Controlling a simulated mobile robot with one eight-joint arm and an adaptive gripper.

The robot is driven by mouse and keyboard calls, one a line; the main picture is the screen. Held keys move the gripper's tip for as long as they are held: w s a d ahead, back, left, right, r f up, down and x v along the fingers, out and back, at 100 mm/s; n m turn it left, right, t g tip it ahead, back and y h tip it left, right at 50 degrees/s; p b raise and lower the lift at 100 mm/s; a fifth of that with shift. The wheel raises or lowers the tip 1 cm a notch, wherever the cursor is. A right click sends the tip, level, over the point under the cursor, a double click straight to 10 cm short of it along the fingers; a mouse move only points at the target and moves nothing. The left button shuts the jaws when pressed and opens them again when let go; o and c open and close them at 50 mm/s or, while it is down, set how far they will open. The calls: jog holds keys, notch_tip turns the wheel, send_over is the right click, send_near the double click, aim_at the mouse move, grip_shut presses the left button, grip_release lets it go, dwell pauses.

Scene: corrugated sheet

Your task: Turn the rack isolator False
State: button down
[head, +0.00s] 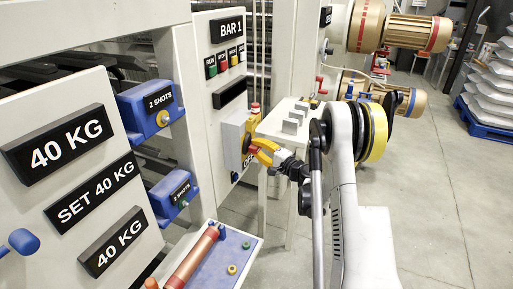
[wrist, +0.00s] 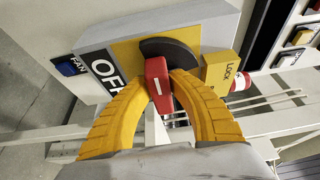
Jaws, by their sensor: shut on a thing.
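The rack isolator is a grey box (head: 233,138) on the side of the white cabinet, and it also shows in the wrist view (wrist: 215,32). Its red handle (wrist: 157,80) carries a white mark and sits in front of a dark disc (wrist: 170,46) on a yellow plate. A black OFF label (wrist: 103,68) is left of the handle and a yellow LOCK block (wrist: 218,72) is right of it. My gripper (wrist: 160,88) has its yellow fingers closed on both sides of the red handle.
In the head view, a pale stand (head: 282,122) is just behind my gripper. Open floor (head: 440,190) lies to the right.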

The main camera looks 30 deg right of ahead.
jog(key=c, duration=1.2)
grip_release()
jog(key=v, duration=1.2)
jog(key=shift+a+r, duration=0.1)
